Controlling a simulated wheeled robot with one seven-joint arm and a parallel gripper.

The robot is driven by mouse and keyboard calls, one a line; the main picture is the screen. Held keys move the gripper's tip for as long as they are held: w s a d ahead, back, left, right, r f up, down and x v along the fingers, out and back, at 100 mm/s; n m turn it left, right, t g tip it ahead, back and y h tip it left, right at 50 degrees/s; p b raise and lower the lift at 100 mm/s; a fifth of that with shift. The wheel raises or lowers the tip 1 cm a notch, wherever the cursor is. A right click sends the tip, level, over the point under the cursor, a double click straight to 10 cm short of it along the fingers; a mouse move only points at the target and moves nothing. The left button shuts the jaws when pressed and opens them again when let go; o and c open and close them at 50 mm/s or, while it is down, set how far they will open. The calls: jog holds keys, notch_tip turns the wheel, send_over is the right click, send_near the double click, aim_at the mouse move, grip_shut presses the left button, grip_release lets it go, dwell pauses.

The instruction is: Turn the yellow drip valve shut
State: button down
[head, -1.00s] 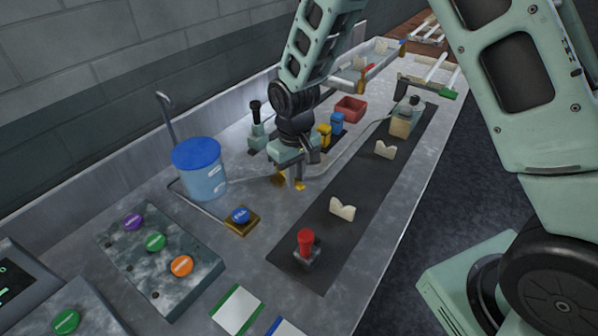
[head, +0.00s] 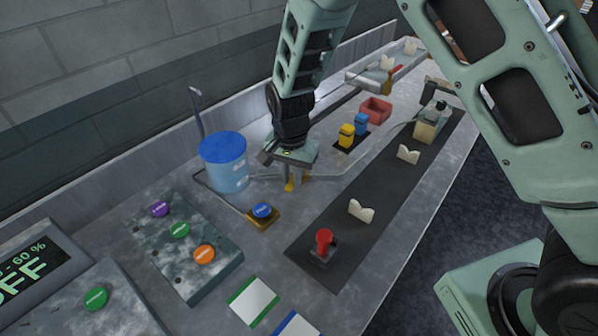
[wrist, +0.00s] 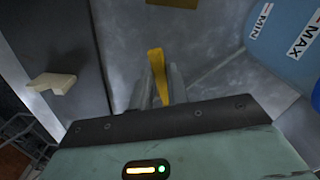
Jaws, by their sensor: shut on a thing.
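The yellow drip valve handle (head: 290,184) shows under my gripper, low over the bench and right of the blue tank (head: 226,178). In the wrist view the yellow handle (wrist: 157,66) is a narrow upright bar standing between my fingers. My gripper (head: 295,180) points down at the valve in the head view. In the wrist view my gripper (wrist: 160,85) is shut on the handle, one finger on each side. The valve's body and its joint with the tubing are mostly hidden by the fingers.
A dark mat (head: 335,245) with cream V-shaped rests (head: 361,211) and a red-topped part (head: 323,243) lies to the right. Yellow and blue blocks (head: 347,136) stand behind.

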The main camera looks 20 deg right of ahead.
jog(key=shift+w+a+r+m+p, duration=0.1)
jog(key=shift+w+a+m+p, duration=0.3)
jog(key=shift+m, duration=0.55)
jog(key=shift+w+a+m+p, duration=0.3)
jog(key=shift+w+m, duration=0.15)
jog(key=shift+m, duration=0.5)
jog(key=c, duration=1.4)
grip_release()
jog(key=shift+o, duration=0.2)
notch_tip(320, 180, up, 17)
jog(key=b, duration=0.2)
jog(key=shift+r+b, duration=0.15)
jog(key=shift+b, duration=0.25)
